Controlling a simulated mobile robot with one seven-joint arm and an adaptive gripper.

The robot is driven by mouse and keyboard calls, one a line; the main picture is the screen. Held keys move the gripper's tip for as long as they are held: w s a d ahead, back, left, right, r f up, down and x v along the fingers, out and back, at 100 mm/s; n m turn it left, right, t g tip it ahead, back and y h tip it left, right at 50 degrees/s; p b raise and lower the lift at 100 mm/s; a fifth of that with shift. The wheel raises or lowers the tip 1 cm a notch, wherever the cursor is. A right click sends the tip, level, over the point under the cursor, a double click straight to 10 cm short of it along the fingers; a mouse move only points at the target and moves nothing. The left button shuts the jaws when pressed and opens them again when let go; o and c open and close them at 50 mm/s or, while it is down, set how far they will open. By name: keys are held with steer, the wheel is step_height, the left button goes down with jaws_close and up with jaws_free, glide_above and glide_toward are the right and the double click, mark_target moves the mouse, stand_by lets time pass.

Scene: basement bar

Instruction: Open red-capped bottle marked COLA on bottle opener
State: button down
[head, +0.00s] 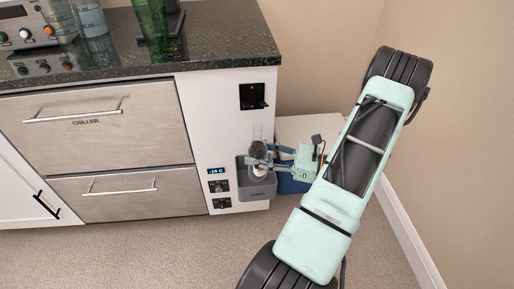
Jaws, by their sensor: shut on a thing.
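My gripper (259,163) is in front of the white cabinet end panel, shut on a small bottle (257,133). The bottle's upper part looks clear, with a dark patch below it near the fingers. Its lower part is partly hidden by the fingers. I cannot make out a red cap or the COLA marking. The black bottle opener (257,96) is fixed to the panel above the bottle. The bottle is apart from the opener, lower down.
A grey caps bin (261,189) hangs on the panel just below my gripper.

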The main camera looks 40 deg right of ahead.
steer(key=shift+s+a+r+p, duration=0.1)
steer(key=shift+s+a+p, duration=0.1)
steer(key=shift+s+a, duration=0.5)
steer(key=shift+s+a+f+p, duration=0.15)
steer(key=shift+s+a, duration=0.2)
steer(key=shift+s, duration=0.6)
steer(key=shift+s+a+r+p, duration=0.2)
steer(key=shift+s+a, duration=0.3)
steer(key=shift+s, duration=0.35)
steer(key=w+a+r+n+g+y, duration=0.2)
steer(key=w+a+r, duration=0.3)
steer(key=w+a, duration=0.4)
steer(key=w+a+r+n+g+y, duration=0.2)
steer(key=w+a+r, duration=0.5)
steer(key=a, duration=0.5)
step_height(320, 180, up, 25)
steer(key=p, duration=3.4)
steer(key=shift+w+d+r, duration=0.15)
steer(key=shift+w+d, duration=0.1)
steer(key=shift+d, duration=0.05)
